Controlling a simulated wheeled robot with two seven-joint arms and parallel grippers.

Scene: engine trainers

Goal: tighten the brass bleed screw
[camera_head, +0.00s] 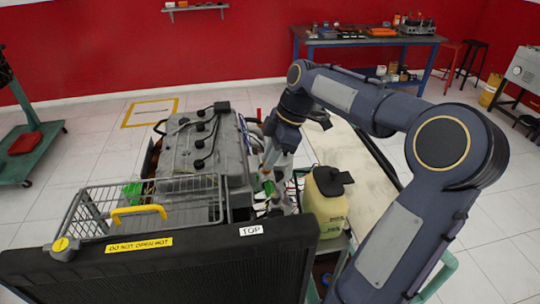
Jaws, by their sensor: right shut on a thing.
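My right arm comes in from the right and reaches over the engine trainer. My right gripper (270,172) points down beside the right side of the grey engine (200,148), just left of the yellowish coolant tank (326,197). It is shut on a small part at its fingertips, which I take to be the brass bleed screw. The screw is mostly hidden by the fingers and too small to make out, so I cannot tell how far it is turned. My left gripper is not in view.
A black radiator (170,270) with a "TOP" label spans the front. A wire basket (140,205) with a yellow handle stands behind it. Hoses and wires crowd around the gripper. The tank's black cap (333,180) is close on the right. A workbench (370,40) stands at the back wall.

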